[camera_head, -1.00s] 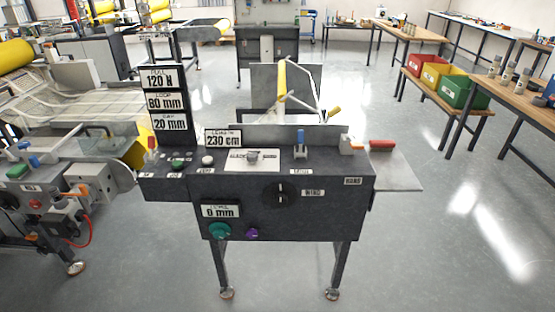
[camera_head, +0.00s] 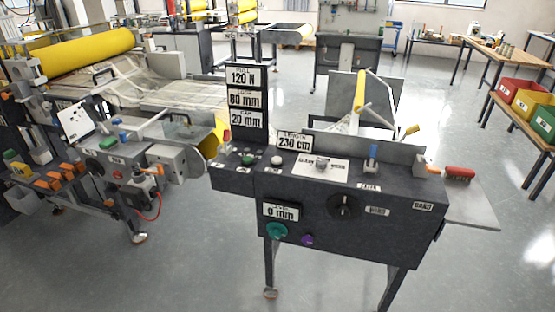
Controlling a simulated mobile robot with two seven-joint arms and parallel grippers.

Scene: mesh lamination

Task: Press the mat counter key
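A dark control console (camera_head: 390,240) stands in the middle. Its displays read PULL 120 N, LOOP 80 mm, a third with 20 mm, LENGTH 230 cm (camera_head: 295,142) and 0 mm (camera_head: 281,212). On its top are a green button (camera_head: 248,160), a white button (camera_head: 277,160), a grey knob (camera_head: 322,163) on a white plate and a blue lever (camera_head: 373,154). Its front has a black rotary knob (camera_head: 344,205), a teal knob (camera_head: 277,231) and a purple button (camera_head: 308,240). I cannot tell which control is the mat counter key; small labels are unreadable. Neither gripper is in view.
A machine with a yellow roll (camera_head: 85,54) and pale mesh (camera_head: 130,95) stands at left. A red brush (camera_head: 460,172) lies on the console's right shelf (camera_head: 470,205). Floor in front is clear.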

